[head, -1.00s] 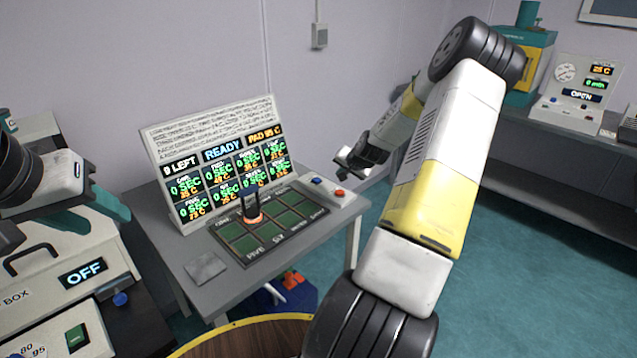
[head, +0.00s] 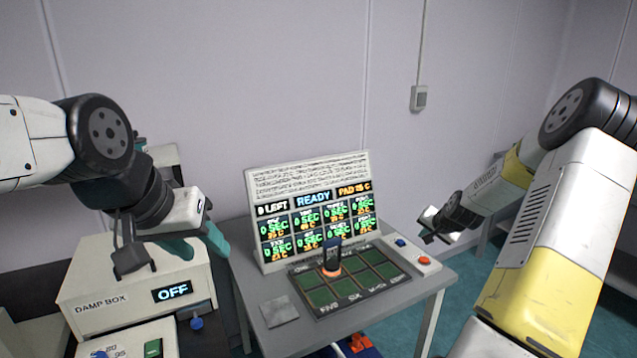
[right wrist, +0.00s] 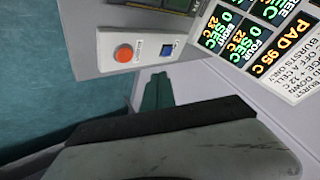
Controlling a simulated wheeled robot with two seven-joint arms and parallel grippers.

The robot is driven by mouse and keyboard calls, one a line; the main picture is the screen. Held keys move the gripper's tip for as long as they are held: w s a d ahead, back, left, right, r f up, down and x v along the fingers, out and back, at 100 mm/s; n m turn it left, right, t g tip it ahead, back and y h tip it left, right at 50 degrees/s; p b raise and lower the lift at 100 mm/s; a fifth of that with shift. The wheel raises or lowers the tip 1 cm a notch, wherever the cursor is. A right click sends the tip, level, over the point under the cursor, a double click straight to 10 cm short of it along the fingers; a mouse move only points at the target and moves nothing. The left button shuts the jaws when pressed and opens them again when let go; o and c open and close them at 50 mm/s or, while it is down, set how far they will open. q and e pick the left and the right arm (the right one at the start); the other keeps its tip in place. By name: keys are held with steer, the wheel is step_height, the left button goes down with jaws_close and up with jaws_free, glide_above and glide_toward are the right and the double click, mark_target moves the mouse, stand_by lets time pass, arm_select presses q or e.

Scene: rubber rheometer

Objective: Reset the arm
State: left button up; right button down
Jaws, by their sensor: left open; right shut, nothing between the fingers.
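My left gripper (head: 204,246) is in the left of the head view, with teal fingers apart and empty. It is in front of the damp box and left of the display board. My right arm comes in from the right. Its gripper (head: 428,237) is small and partly turned away, near the box with a red and a blue button (head: 413,252). It is shut with nothing held. In the right wrist view, the button box (right wrist: 140,50) shows beyond the gripper's teal fingers (right wrist: 158,92).
A grey table (head: 405,300) carries a display board (head: 310,165) reading READY and a green-celled pad (head: 322,298). A dark upright piece with an orange base (head: 332,258) stands on the pad. A flat grey square (head: 280,311) lies front left. The damp box (head: 100,285) reads OFF.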

steer(key=s+a+r+n+g, duration=0.1)
steer(key=s+a+r+n, duration=0.2)
steer(key=s+a+r, duration=0.5)
steer(key=s+a+r+n+g, duration=0.1)
steer(key=s+a+r+n, duration=0.2)
steer(key=s+a+r, duration=0.5)
steer(key=s+a+r+n+y, duration=0.1)
steer(key=s+a+r, duration=0.2)
steer(key=s, duration=0.6)
steer(key=s+a+r+n+y, duration=0.1)
steer(key=s+a+r, duration=0.3)
steer(key=s, duration=0.5)
steer(key=shift+a+n+g, duration=0.3)
steer(key=shift+a+n, duration=0.3)
steer(key=shift+a, duration=0.65)
